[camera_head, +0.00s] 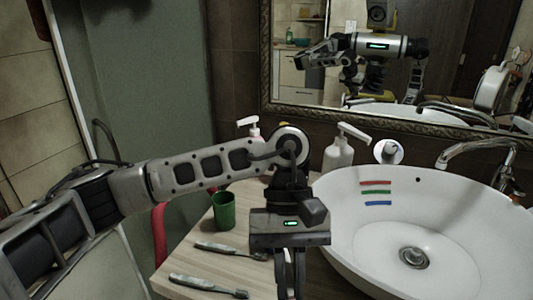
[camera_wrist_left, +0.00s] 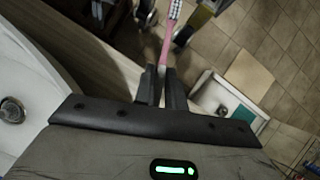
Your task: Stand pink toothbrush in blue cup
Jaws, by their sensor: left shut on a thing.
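My left gripper (camera_head: 290,284) points down over the counter beside the basin. In the left wrist view, my left gripper (camera_wrist_left: 162,76) is shut on the pink toothbrush (camera_wrist_left: 167,46). Its handle sits between the fingertips, and its white bristled head points away from the gripper. In the head view I cannot make out the pink toothbrush; the gripper and the lower picture edge hide that area. I see no blue cup in either view; the only cup that shows clearly is green (camera_head: 224,211). My right gripper is not in view.
Two toothbrushes lie on the wooden counter (camera_head: 190,258), a farther one (camera_head: 230,250) and a nearer one (camera_head: 208,286). The white basin (camera_head: 345,250) stands to the right with a chrome faucet (camera_head: 470,150). A soap dispenser (camera_head: 337,158) stands behind my gripper.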

